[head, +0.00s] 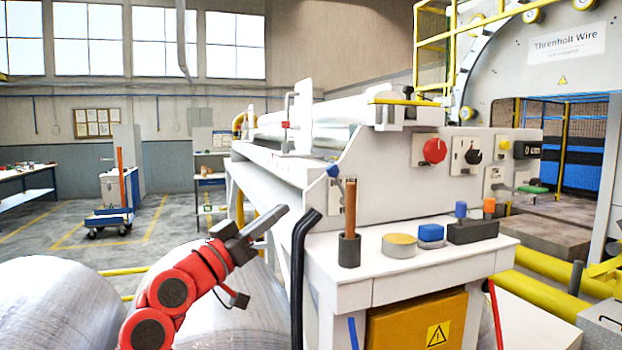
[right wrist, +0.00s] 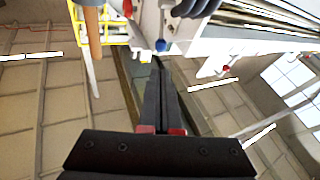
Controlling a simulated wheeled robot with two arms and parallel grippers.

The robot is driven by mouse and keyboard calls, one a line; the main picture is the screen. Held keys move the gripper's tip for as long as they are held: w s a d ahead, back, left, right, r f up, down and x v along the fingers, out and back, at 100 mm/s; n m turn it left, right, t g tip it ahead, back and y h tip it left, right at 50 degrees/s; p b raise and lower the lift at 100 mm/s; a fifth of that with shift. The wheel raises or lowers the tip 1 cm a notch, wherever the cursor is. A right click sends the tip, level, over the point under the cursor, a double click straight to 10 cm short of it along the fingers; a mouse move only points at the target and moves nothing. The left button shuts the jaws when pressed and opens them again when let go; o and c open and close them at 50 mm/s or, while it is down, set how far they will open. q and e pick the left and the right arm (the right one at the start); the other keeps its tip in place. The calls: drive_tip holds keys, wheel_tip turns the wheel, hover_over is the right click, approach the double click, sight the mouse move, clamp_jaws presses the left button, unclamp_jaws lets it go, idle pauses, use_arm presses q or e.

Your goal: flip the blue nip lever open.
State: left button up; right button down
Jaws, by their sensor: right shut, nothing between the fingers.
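The nip lever's blue knob (head: 333,171) shows on the left end of the white machine's side panel, its thin arm running down to the right. The knob also shows in the right wrist view (right wrist: 161,45), just beyond my fingertips. My right gripper (head: 284,212) is shut and empty. In the head view it is left of and below the knob, pointing up and right. In the right wrist view its fingers (right wrist: 160,72) lie together, pointing toward the knob; a gap appears to remain. Whether they touch is unclear. My left gripper is not in view.
A wooden-handled tool (head: 350,210) stands in a dark cup on the white shelf (head: 400,280), close right of the lever. A black bent bar (head: 302,260) rises beside my right gripper. Large wrapped coils (head: 50,300) lie at lower left.

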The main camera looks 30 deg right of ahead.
drive_tip(key=p, duration=0.5)
approach(332, 169)
drive_tip(key=x, duration=0.5)
drive_tip(key=shift+w+d+f, duration=0.15)
drive_tip(key=shift+w+d, duration=0.05)
drive_tip(key=shift+w, duration=0.1)
drive_tip(key=shift+w+d, duration=0.2)
drive_tip(key=shift+d, duration=0.35)
drive_tip(key=shift+d, duration=0.1)
drive_tip(key=shift+s+d+r+m+g+y, duration=0.15)
drive_tip(key=shift+d+r+m+g+y, duration=0.2)
drive_tip(key=shift+r+m+y, duration=0.35)
drive_tip(key=shift+y, duration=0.5)
drive_tip(key=shift+s+d+r, duration=0.3)
drive_tip(key=shift+d+r, duration=0.1)
drive_tip(key=shift+d, duration=0.9)
drive_tip(key=shift+s+d+r, duration=0.25)
drive_tip(key=shift+d+r, duration=0.15)
drive_tip(key=shift+d, duration=0.85)
drive_tip(key=shift+s+d+r, duration=0.3)
drive_tip(key=shift+d+r, duration=0.1)
drive_tip(key=shift+d, duration=0.9)
